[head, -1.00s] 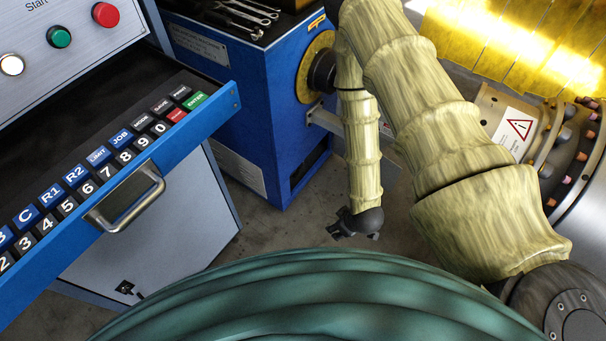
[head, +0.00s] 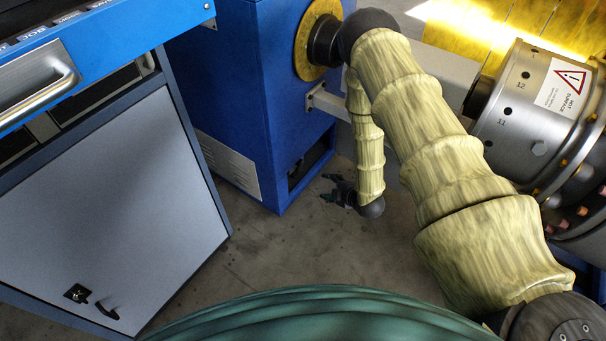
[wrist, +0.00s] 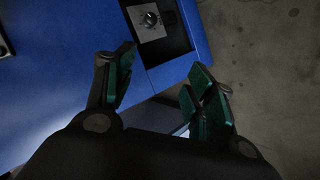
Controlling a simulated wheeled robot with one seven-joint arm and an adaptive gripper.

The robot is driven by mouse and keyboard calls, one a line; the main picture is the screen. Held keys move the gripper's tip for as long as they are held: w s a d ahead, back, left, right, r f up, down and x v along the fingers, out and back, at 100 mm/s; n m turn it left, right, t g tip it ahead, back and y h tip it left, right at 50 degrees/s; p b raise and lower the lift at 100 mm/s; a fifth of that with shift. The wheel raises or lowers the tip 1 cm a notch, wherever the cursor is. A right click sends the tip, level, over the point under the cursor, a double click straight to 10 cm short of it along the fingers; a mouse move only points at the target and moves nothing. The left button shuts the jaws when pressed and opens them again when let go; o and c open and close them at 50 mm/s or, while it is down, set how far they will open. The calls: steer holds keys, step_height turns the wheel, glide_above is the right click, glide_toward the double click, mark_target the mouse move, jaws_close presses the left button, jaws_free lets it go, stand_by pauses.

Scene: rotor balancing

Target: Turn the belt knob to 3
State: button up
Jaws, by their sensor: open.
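My gripper (head: 340,190) hangs at the end of my bent arm, over the floor in front of the blue machine. Its dark fingers point left in the head view. In the wrist view the gripper (wrist: 163,78) shows green finger pads spread wide apart with nothing between them. I cannot tell whether this is the belt knob. No dial number or pointer is legible.
The blue machine (head: 235,85) with a yellow flange (head: 312,45) stands behind my arm. A grey cabinet (head: 120,215) with a handled blue drawer (head: 110,35) is at left. A metal drum (head: 535,115) marked hot surface is at right. Open floor (head: 250,245) lies between.

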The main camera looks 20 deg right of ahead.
steer(key=w+d+f+n+t+y+b, duration=0.2)
steer(key=w+f+n+y+b, duration=0.1)
steer(key=w+f+n+b, duration=0.65)
steer(key=n+t+y+b, duration=0.2)
steer(key=n+y+b, duration=0.45)
steer(key=b, duration=1.05)
glide_toward(302, 164)
steer(key=shift+n+h, duration=0.75)
steer(key=shift+n, duration=0.15)
steer(key=b+x, duration=0.4)
steer(key=x, duration=0.1)
steer(key=r+b+x, duration=0.1)
steer(key=b+x, duration=0.1)
steer(key=x, duration=0.1)
steer(key=shift+s+a+r, duration=0.15)
steer(key=shift+s+a, duration=0.1)
steer(key=shift+a, duration=0.1)
steer(key=shift+w+a+r, duration=0.1)
steer(key=shift+w+a, duration=0.3)
steer(key=shift+w, duration=0.1)
steer(key=c, duration=1.1)
steer(key=shift+o, duration=0.2)
